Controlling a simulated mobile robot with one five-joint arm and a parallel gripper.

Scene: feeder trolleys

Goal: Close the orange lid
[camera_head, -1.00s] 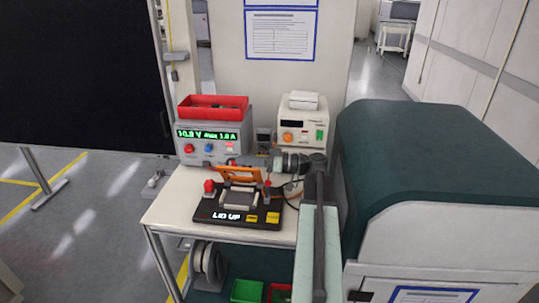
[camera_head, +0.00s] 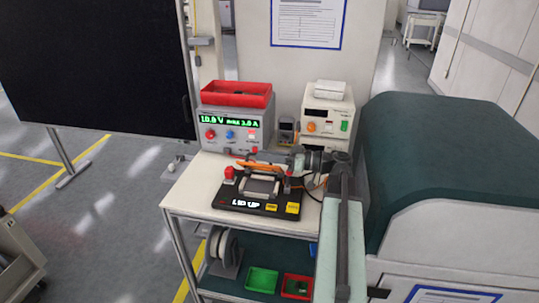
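The orange lid (camera_head: 259,167) shows as a narrow orange strip at the back of a black fixture (camera_head: 226,203) on the white trolley top. The fixture's front display reads "LID UP". The lid stands off the grey block (camera_head: 262,187) in the fixture's middle. My gripper (camera_head: 254,157) comes in from the right, level with the lid's upper edge and very close to it. It hides part of the lid, and I cannot tell whether they touch. The fingers are too small to tell whether they are open or shut.
A power supply (camera_head: 228,133) with a red bin (camera_head: 236,94) on top stands behind the fixture. A white instrument (camera_head: 328,112) stands back right. A red knob (camera_head: 229,172) sits at the fixture's left. A large green-topped cabinet (camera_head: 440,150) is close on the right.

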